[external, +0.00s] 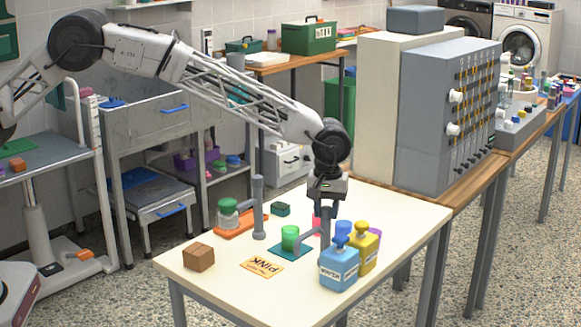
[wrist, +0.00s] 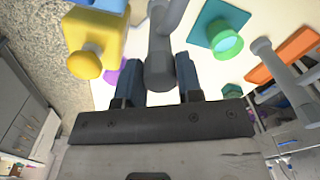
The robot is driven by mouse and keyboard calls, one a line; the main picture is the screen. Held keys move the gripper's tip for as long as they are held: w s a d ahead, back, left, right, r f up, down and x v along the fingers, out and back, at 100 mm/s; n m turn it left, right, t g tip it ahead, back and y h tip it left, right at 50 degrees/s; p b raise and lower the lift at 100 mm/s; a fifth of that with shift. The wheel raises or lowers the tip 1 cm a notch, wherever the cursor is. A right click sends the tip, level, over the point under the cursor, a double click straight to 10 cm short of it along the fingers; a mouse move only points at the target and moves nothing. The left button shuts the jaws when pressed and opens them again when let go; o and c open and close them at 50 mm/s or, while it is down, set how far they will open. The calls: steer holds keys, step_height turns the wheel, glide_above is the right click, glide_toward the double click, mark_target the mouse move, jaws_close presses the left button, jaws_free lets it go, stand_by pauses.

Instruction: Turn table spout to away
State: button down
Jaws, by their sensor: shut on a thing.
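My gripper (external: 325,200) points down over the post's top. In the wrist view my gripper (wrist: 160,82) has a blue-grey finger on each side of the spout's post (wrist: 160,72) and is shut on it. The spout's arm runs up the wrist picture, left of the green cup (wrist: 227,42). The fingers partly hide the post's top in the external view.
Blue (external: 338,268) and yellow (external: 365,249) pump bottles stand close right of the spout, with a purple thing partly hidden behind.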

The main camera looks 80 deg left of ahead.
steer(key=c, duration=0.8)
jaws_free()
steer(key=shift+r, duration=3.9)
